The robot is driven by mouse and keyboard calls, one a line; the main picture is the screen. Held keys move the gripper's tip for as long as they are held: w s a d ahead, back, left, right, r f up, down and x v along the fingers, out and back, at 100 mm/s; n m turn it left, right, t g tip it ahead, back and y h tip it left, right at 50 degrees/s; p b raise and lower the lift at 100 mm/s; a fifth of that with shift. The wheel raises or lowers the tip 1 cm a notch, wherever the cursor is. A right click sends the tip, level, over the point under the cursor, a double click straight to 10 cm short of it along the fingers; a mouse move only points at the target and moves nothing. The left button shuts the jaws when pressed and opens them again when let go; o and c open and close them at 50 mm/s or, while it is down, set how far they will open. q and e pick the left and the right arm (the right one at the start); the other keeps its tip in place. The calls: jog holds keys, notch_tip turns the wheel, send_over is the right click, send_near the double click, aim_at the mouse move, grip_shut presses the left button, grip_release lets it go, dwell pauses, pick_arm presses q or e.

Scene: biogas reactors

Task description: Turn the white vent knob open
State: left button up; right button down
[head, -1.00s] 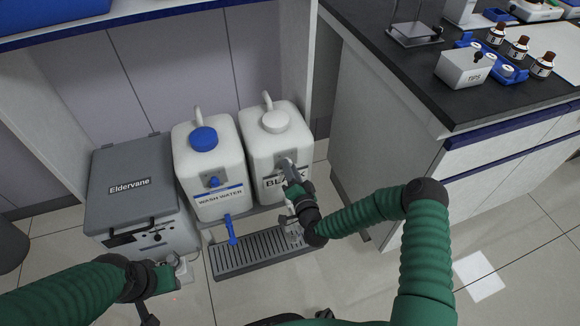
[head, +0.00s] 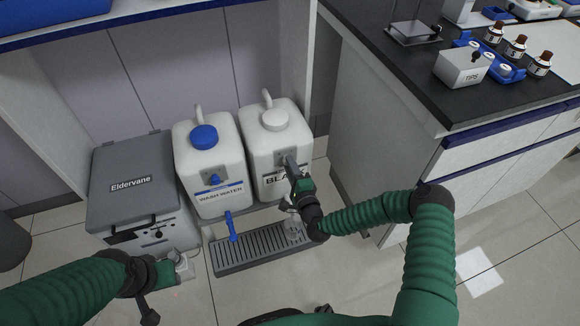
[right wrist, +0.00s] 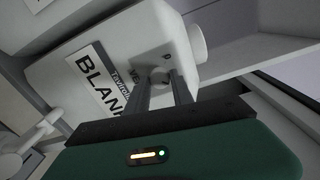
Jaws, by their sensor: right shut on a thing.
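The white jug marked BLANK (head: 260,135) stands upright on the right of the two jugs; the right wrist view shows it tilted (right wrist: 118,45). Its pale round vent knob (right wrist: 158,76) is on its front face beside lettering partly hidden by a finger. My right gripper (right wrist: 160,80) has one finger on each side of the knob and is shut on it. In the head view, the right gripper (head: 291,162) hides the knob. My left gripper (head: 150,308) hangs low at the bottom left, away from the jugs; its fingers are unclear.
The WASH WATER jug (head: 211,160) with blue cap and tap stands beside it. A slotted drip tray (head: 245,257) lies in front, with a clear vessel (head: 293,229) on it. A grey Eldervane box (head: 130,200) is at left. A dark-topped bench (head: 400,65) is at right.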

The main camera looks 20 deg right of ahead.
jog(key=shift+s+d+f+m, duration=0.1)
jog(key=shift+d+f+m, duration=0.05)
jog(key=shift+f+m, duration=0.15)
jog(key=c, duration=1.1)
grip_release()
jog(key=shift+r, duration=0.1)
jog(key=s+p, duration=0.5)
jog(key=s, duration=1.1)
jog(key=shift+s+d+r, duration=0.3)
jog(key=shift+s+r, duration=0.05)
